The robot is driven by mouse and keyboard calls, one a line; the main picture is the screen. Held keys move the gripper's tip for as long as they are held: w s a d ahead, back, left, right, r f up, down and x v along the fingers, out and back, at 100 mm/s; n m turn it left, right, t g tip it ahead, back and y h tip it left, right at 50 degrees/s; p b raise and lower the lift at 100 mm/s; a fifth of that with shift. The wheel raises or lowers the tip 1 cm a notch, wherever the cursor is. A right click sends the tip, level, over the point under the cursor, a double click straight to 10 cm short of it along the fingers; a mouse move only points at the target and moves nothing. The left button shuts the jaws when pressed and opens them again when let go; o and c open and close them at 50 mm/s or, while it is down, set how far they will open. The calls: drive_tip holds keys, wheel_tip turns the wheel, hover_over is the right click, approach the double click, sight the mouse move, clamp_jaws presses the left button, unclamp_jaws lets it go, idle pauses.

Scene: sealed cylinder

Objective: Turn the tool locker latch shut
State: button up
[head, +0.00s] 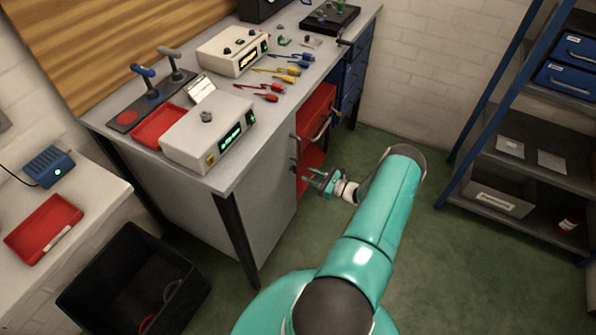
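Under the workbench, a grey cabinet front (265,205) that may be the tool locker stands beside red drawer fronts (318,112). Small dark fittings (294,165) sit along the edge between them. One may be the latch, but they are too small to tell its position. My gripper (317,180) is in front of the lower red front, just right of these fittings. Its teal fingers look spread apart with nothing between them. I cannot tell whether it touches anything.
The benchtop (262,150) carries instrument boxes, leads and a red tray (160,127). A black bin (130,280) stands at lower left. A blue-framed shelf rack (520,150) stands at right. Green floor (420,255) is clear between bench and rack.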

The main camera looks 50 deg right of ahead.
sight(295, 170)
drive_tip(key=shift+x, duration=2.75)
drive_tip(key=shift+a, duration=0.1)
clamp_jaws()
